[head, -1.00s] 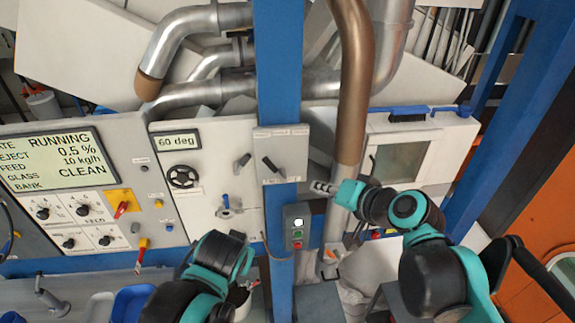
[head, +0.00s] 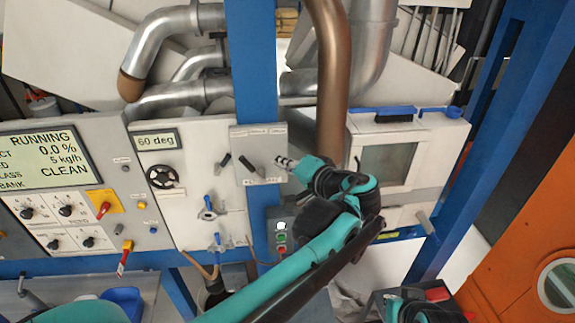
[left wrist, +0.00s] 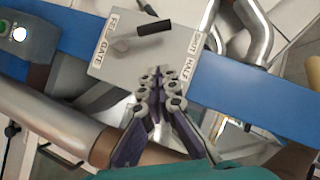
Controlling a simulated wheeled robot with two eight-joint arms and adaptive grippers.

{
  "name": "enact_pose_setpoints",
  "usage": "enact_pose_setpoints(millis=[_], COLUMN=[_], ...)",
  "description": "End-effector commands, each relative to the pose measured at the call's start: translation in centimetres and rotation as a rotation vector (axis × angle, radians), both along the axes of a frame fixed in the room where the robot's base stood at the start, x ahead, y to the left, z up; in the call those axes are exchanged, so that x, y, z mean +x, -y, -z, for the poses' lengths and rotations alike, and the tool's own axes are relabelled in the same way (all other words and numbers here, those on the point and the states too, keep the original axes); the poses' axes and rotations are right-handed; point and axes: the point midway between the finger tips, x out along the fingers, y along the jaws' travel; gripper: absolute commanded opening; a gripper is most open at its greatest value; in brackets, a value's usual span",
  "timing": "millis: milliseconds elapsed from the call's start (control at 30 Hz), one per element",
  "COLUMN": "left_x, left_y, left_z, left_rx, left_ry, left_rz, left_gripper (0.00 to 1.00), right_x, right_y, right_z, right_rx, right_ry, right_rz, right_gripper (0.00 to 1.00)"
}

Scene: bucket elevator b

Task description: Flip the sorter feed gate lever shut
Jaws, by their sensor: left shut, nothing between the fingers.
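The feed gate lever (head: 248,165) has a black handle and sits on a grey labelled box (head: 238,140) on the blue post. In the left wrist view the black handle (left wrist: 154,28) slants up and right from its pivot, with its end towards the side marked SHUT and HALF. My left gripper (head: 282,161) is shut and empty at the box's right edge in the head view. In the left wrist view its closed fingertips (left wrist: 158,72) are over the box's lower edge, apart from the handle.
A brown pipe (head: 330,80) stands right behind my left gripper. A button box (head: 281,234) is below on the post. Another black lever (head: 224,162) is on the panel to the left. The display (head: 45,158) reads RUNNING, 0.0 %, 5 kg/h, CLEAN.

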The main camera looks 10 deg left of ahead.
Motion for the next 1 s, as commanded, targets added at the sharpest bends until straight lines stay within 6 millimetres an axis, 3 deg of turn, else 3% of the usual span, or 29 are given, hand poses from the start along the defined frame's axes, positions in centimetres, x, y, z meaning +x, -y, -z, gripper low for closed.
enact_pose_setpoints(millis=[200, 400, 1000], left_x=[3.1, 2.9, 2.6], left_y=[-3.3, -5.7, -7.3], left_z=[1.2, 2.7, 3.6], left_rx=[0.000, 0.001, -0.034], left_ry=[0.000, -0.001, 0.007], left_rz=[-0.003, -0.001, -0.002], left_gripper=[0.00, 0.00, 0.00], right_x=[0.0, 0.0, 0.0], right_y=[0.0, 0.0, 0.0], right_z=[-0.8, -1.4, -1.4], right_rx=[0.001, 0.001, 0.002], right_ry=[0.000, 0.000, 0.001], right_rz=[-0.001, -0.001, -0.001], right_gripper=[0.00, 0.00, 0.00])
